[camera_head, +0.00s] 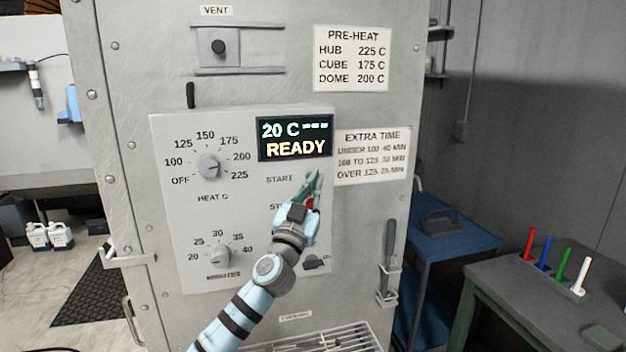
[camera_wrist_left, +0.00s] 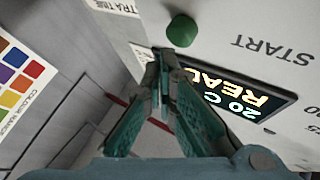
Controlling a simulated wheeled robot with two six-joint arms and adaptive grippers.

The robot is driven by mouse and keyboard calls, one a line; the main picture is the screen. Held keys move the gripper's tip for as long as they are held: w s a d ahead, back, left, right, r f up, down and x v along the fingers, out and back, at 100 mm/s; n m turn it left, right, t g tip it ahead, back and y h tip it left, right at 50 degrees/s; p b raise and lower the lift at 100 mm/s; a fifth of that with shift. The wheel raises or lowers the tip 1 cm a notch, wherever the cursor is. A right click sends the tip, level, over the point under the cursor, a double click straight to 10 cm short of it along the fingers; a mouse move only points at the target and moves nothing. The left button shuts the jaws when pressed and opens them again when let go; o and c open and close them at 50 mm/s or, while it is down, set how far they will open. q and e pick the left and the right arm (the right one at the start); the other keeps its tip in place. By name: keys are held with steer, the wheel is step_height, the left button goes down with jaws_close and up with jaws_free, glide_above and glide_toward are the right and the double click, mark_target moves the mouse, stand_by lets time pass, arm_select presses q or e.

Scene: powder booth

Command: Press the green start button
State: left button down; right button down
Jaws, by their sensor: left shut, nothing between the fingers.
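The green start button (camera_wrist_left: 182,30) stands out from the control panel just beyond my fingertips in the left wrist view, with the START label (camera_wrist_left: 272,48) to its right. My left gripper (camera_wrist_left: 162,58) has its teal fingers shut together and empty. Its tips appear very close to the button; I cannot tell whether they touch. In the head view my left gripper (camera_head: 316,182) is in front of the panel beside the START label (camera_head: 279,179) and mostly hides the button. A red button (camera_head: 311,203) shows partly behind the gripper. My right gripper is not in view.
The panel's display (camera_head: 295,138) reads 20 C and READY. A heat dial (camera_head: 208,165) and a lower dial (camera_head: 219,256) stick out on the left. A dark switch (camera_head: 316,262) is below my wrist.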

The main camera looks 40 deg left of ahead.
arm_select(q)
steer(key=shift+a, duration=0.1)
steer(key=shift+w+a+b, duration=0.3)
steer(key=shift+b, duration=0.05)
steer(key=shift+w+a+b, duration=0.25)
steer(key=shift+a+b, duration=0.1)
stand_by(0.8)
steer(key=shift+s+d, duration=0.1)
steer(key=shift+d, duration=0.05)
steer(key=shift+s+d, duration=0.4)
steer(key=shift+d, duration=0.15)
steer(key=s+d, duration=0.1)
steer(key=d, duration=0.1)
steer(key=s+d+p, duration=0.1)
steer(key=s+d, duration=0.1)
steer(key=shift+d, duration=0.1)
stand_by(0.4)
steer(key=shift+w, duration=0.1)
stand_by(0.6)
